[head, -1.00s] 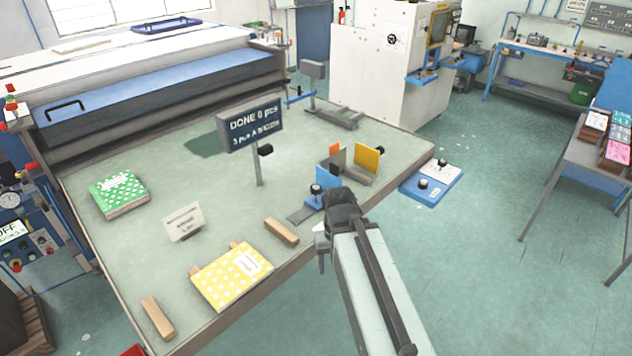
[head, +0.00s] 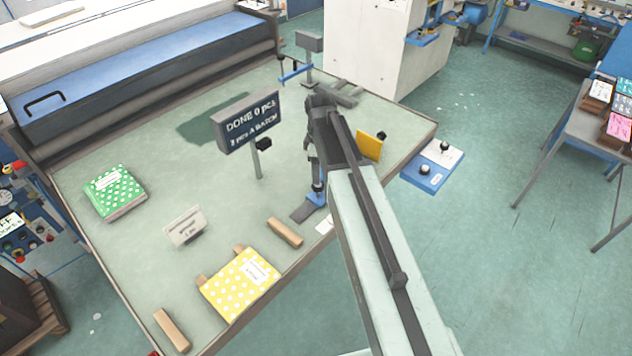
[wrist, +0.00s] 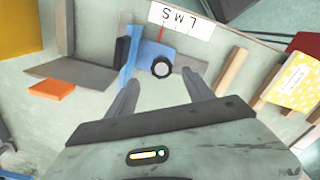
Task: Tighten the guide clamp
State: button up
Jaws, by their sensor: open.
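The blue guide (wrist: 152,52) carries a round clamp knob (wrist: 162,67), dark with a pale top. The knob lies between the tips of my open gripper (wrist: 160,78) in the wrist view, and the fingers look apart from it. A white scale marked L, M and S (wrist: 182,20) with a red pointer lies beside the guide. In the head view my gripper (head: 314,172) hangs over the blue guide (head: 316,199), whose upper part is hidden behind my arm.
A yellow plate (head: 369,145) stands right of my arm, and a sign (head: 248,122) on a post stands to its left. A wooden block (head: 285,232), a yellow dotted book (head: 240,285) and a green book (head: 114,192) lie on the table.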

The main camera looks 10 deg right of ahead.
aim_at(318, 190)
notch_tip(318, 190, down, 6)
jog(key=b, duration=0.5)
jog(key=shift+a+f, duration=0.15)
jog(key=shift+s, duration=0.1)
grip_shut()
